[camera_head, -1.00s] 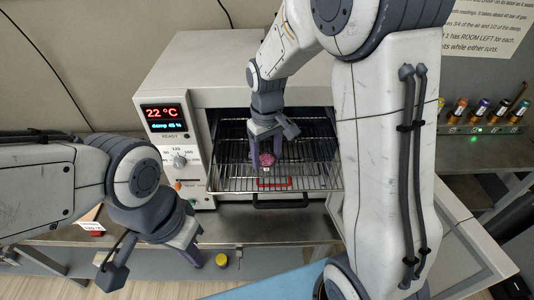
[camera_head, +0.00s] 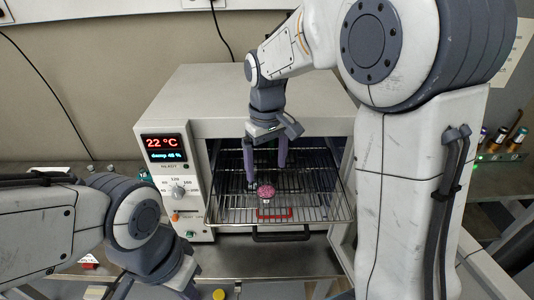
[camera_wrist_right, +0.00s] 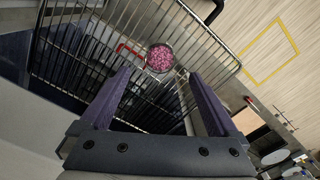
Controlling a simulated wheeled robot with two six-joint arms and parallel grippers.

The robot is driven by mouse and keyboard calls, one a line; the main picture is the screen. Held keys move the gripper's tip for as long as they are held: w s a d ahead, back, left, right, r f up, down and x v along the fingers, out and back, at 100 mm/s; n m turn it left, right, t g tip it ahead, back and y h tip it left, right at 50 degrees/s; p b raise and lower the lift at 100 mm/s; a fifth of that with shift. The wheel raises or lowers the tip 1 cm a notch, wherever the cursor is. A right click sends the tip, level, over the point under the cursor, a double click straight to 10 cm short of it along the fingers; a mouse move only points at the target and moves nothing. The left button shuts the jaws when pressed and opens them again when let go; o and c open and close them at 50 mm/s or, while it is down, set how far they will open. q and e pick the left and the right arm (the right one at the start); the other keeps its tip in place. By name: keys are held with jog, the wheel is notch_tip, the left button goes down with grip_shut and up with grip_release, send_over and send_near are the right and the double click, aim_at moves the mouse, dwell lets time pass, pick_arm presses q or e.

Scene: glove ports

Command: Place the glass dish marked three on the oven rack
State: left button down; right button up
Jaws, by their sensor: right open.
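A small round glass dish (camera_head: 266,191) with pink granules sits on the wire oven rack (camera_head: 230,213), near the middle of its front part. A marking on the dish cannot be read. My right gripper (camera_head: 265,175) is open just above and behind the dish, with one finger to each side and a gap to it. In the right wrist view the dish (camera_wrist_right: 160,57) lies beyond the fingertips, between their lines, apart from both fingers (camera_wrist_right: 162,76). My left gripper (camera_head: 185,290) is mostly cut off at the bottom edge, and its opening does not show.
The oven (camera_head: 172,190) stands open, its display reading 22 °C. The rack sticks out over a dark handle (camera_head: 281,236); a red piece (camera_head: 274,213) shows at the rack's front. Vials (camera_head: 498,139) stand at the far right.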

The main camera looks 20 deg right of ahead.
notch_tip(320, 180, up, 5)
jog(key=s+a+f+n, duration=0.2)
jog(key=s+a+f, duration=0.1)
jog(key=s+a, duration=0.55)
jog(key=s+a+f+n, duration=0.1)
jog(key=s+f, duration=0.2)
jog(key=s, duration=0.4)
jog(key=s+a+f+n+y, duration=0.1)
jog(key=s+f, duration=0.2)
jog(key=s, duration=0.4)
jog(key=shift+s, duration=0.1)
notch_tip(320, 180, down, 7)
jog(key=b, duration=0.7)
jog(key=shift+r, duration=0.2)
